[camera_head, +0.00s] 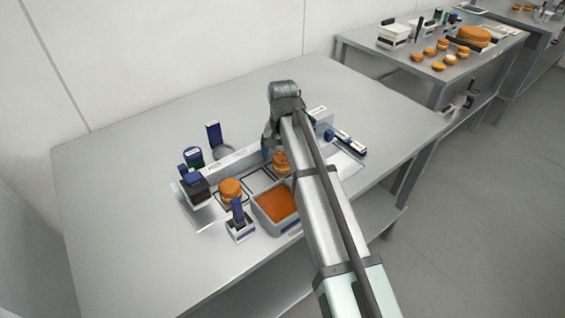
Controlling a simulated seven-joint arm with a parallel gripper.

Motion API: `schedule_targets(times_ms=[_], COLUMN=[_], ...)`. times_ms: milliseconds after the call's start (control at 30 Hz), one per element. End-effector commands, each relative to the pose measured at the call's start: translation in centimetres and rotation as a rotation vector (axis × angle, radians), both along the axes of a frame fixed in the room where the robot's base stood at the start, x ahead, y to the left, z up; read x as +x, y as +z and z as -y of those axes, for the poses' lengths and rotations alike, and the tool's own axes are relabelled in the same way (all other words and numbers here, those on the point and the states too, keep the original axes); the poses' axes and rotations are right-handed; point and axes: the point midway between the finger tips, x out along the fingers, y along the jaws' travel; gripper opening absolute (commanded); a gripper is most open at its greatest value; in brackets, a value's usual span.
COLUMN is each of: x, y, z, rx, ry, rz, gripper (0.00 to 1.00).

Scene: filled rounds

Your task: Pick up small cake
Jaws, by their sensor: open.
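Two small orange-brown filled cakes stand on the near table. One small cake (230,190) is in the open on a light mat, left of the square tub. The other small cake (281,162) is further right and back, partly covered by my arm. I cannot tell from the picture which one the task means. My gripper (270,140) points down just above and behind the right-hand cake, open. Its fingertips are small and partly hidden, and I cannot tell whether they touch the cake.
A grey square tub (277,204) with orange filling stands in front. Blue-and-white holders (240,224) and dark blue-topped jars (194,185) stand around the mat. A low white ledge (235,160) runs behind. The table's left side is clear. Another table (385,52) with more cakes stands behind right.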

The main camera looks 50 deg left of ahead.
Motion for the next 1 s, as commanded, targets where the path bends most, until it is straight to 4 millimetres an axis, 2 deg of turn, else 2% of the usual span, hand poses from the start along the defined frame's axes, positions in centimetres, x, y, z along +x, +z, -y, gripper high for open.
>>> schedule_targets(times_ms=[133,400,833,1000], x=[0.0,0.0,0.0,0.0], y=[-1.7,-1.9,-1.8,-1.8], z=[0.0,0.0,0.0,0.0], rx=[0.0,0.001,0.001,0.001], ry=[0.0,0.0,0.0,0.0], rz=[0.0,0.001,0.001,0.001], gripper=[0.95,0.94,0.53,0.52])
